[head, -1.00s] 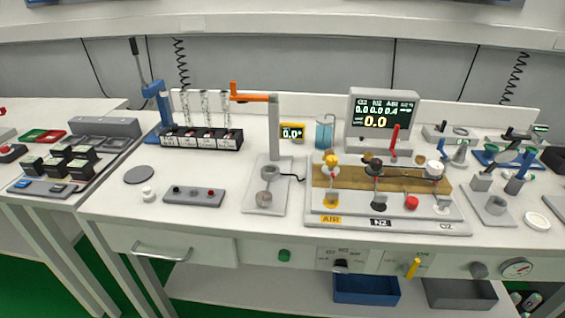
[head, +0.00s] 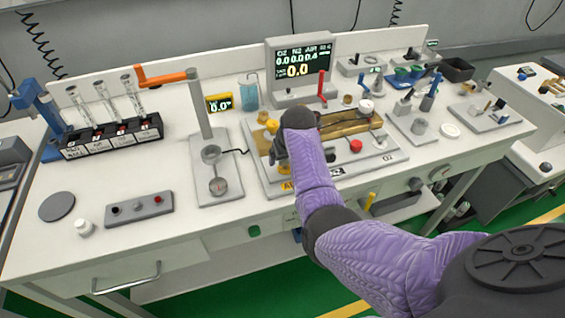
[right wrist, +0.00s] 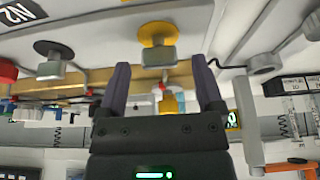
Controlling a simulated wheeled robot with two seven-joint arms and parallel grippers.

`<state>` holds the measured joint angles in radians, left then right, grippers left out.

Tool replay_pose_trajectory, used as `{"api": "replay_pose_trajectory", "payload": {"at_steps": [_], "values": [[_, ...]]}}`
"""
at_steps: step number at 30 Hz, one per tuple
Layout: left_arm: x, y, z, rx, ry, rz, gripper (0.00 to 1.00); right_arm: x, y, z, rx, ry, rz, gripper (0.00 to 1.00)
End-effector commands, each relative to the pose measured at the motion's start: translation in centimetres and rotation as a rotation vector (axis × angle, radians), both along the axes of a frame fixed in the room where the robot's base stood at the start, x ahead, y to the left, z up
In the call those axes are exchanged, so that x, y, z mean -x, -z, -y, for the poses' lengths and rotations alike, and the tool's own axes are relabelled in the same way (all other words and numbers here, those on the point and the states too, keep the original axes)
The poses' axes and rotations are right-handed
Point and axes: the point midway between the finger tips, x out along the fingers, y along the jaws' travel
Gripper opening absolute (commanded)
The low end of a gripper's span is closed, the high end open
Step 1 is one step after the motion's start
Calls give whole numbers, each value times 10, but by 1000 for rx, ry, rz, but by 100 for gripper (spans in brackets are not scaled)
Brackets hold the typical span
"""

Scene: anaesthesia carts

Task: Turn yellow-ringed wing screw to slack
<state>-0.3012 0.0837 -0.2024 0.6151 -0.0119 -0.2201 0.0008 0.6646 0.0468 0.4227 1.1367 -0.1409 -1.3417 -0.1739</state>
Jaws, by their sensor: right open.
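In the right wrist view, a yellow round ring or disc (right wrist: 158,30) with a grey block-like part (right wrist: 155,54) shows just beyond my fingertips, centred between them; it looks like the yellow-ringed wing screw. My right gripper (right wrist: 161,66) is open, a finger on each side, with nothing held. A second yellow part (right wrist: 171,103) shows further back between the fingers. In the head view my right gripper (head: 279,150) is over the AIR end of the gas panel (head: 380,163) and hides the screw there. A yellow knob (head: 271,125) shows just behind it. My left gripper is out of view.
A black disc with a grey block (right wrist: 48,48) stands beside the yellow one, near the N2 label. A red knob (head: 355,146) is further right on the panel. The display (head: 300,68) stands behind.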

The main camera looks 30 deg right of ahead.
Motion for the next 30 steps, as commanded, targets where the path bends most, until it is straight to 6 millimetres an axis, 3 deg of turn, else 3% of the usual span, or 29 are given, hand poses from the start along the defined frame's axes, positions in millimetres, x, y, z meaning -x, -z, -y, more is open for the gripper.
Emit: {"api": "replay_pose_trajectory", "payload": {"at_steps": [3, 10, 22, 30], "values": [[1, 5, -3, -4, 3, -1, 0, -2, 8, 1, 0, 0, -1, 85], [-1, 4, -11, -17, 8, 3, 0, -3, 7, 1, 1, 0, 0, 85], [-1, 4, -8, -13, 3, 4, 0, -3, 7, 1, 1, 0, 0, 3], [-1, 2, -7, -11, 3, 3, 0, -3, 6, 2, 2, -16, -1, 0]]}}
